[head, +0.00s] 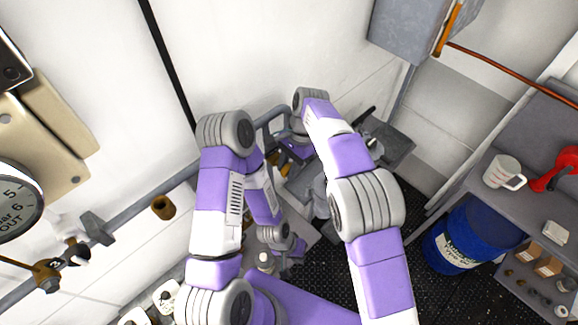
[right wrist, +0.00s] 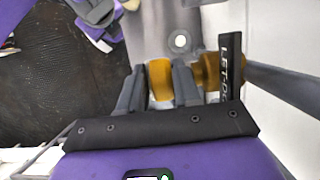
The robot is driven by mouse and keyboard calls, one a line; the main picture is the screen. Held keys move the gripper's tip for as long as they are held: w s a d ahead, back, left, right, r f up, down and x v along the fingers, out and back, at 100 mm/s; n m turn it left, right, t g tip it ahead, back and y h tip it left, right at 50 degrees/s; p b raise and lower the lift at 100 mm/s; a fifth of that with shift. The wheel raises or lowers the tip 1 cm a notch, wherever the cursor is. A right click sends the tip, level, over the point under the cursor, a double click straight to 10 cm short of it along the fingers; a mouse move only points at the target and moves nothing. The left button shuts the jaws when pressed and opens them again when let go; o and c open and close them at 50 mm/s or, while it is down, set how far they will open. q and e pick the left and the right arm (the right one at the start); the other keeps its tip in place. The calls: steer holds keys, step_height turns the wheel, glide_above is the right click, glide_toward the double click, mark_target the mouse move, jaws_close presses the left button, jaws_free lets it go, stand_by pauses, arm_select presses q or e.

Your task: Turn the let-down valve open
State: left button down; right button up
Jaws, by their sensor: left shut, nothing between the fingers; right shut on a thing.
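The let-down valve shows in the right wrist view as a brass body (right wrist: 208,72) on a grey pipe, beside a dark plate (right wrist: 230,65) whose visible letters begin "LET-DO". My right gripper (right wrist: 160,85) is shut on a yellow-brass part of the valve. The fingers cover much of that part, so how far it is turned cannot be told. In the head view my right gripper (head: 287,152) is by the wall pipe, largely hidden by my own arms. My left gripper (head: 297,246) is lower, shut and empty, its fingers hard to make out.
A pressure gauge (head: 15,195) is at far left. A blue drum (head: 462,238) and shelves with a mug (head: 504,172) stand at right. Dark deck is open between.

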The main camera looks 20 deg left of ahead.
steer(key=shift+s+t, duration=0.1)
steer(key=shift+t, duration=0.4)
steer(key=o, duration=1)
steer(key=shift+c, duration=0.2)
steer(key=v, duration=0.7)
steer(key=shift+r, duration=0.3)
